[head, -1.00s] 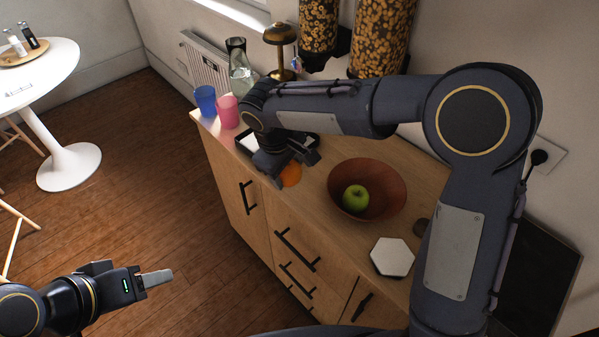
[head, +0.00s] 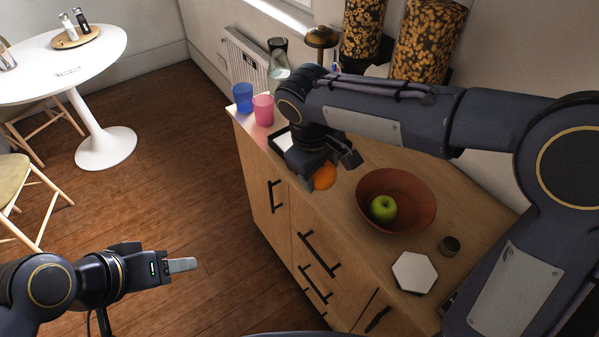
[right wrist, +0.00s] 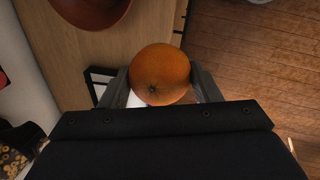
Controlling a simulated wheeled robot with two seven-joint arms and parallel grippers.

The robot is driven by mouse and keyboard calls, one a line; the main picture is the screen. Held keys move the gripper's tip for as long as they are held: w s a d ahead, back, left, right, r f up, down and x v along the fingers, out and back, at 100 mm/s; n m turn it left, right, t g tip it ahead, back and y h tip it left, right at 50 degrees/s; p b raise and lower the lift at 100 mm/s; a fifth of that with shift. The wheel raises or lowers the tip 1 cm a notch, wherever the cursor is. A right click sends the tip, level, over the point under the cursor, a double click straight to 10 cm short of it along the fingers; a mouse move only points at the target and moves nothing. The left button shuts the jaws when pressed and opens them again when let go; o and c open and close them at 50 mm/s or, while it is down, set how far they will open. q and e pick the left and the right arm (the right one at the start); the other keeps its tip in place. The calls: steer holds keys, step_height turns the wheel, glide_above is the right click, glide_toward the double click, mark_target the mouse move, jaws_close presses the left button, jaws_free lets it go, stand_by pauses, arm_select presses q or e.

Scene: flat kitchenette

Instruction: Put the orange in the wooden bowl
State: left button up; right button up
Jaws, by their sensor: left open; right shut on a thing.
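The orange (head: 324,176) is between the fingers of my right gripper (head: 336,172), to the left of the wooden bowl. In the right wrist view the orange (right wrist: 160,75) sits between both fingertips of the right gripper (right wrist: 162,88). The reddish-brown wooden bowl (head: 413,200) stands on the counter and holds a green apple (head: 383,209). The bowl's edge also shows at the top of the right wrist view (right wrist: 92,22). My left gripper (head: 182,265) is open and empty, over the floor at lower left.
A blue cup (head: 242,98), a pink cup (head: 263,110) and a glass carafe (head: 279,60) stand at the counter's far left end. Cereal dispensers (head: 428,40) hang behind.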

steer(key=w+d+f, duration=0.2)
steer(key=d, duration=0.9)
steer(key=w+d+f+b, duration=0.1)
steer(key=w+d+f, duration=0.1)
steer(key=d, duration=0.9)
steer(key=shift+f, duration=0.2)
steer(key=shift+f, duration=0.1)
steer(key=shift+s+a+b+x, duration=0.1)
steer(key=shift+b+x, duration=0.5)
steer(key=shift+x, duration=0.15)
steer(key=shift+s+a+b+x, duration=0.15)
steer(key=shift+b+x, duration=0.45)
steer(key=shift+x, duration=0.15)
steer(key=shift+s+a+b+x, duration=0.1)
steer(key=shift+b+x, duration=0.5)
steer(key=shift+x, duration=0.15)
steer(key=shift+f+b, duration=0.5)
steer(key=shift+f, duration=0.25)
steer(key=o, duration=0.9)
steer(key=shift+c, duration=0.2)
steer(key=shift+o, duration=1.2)
steer(key=shift+s+f, duration=0.1)
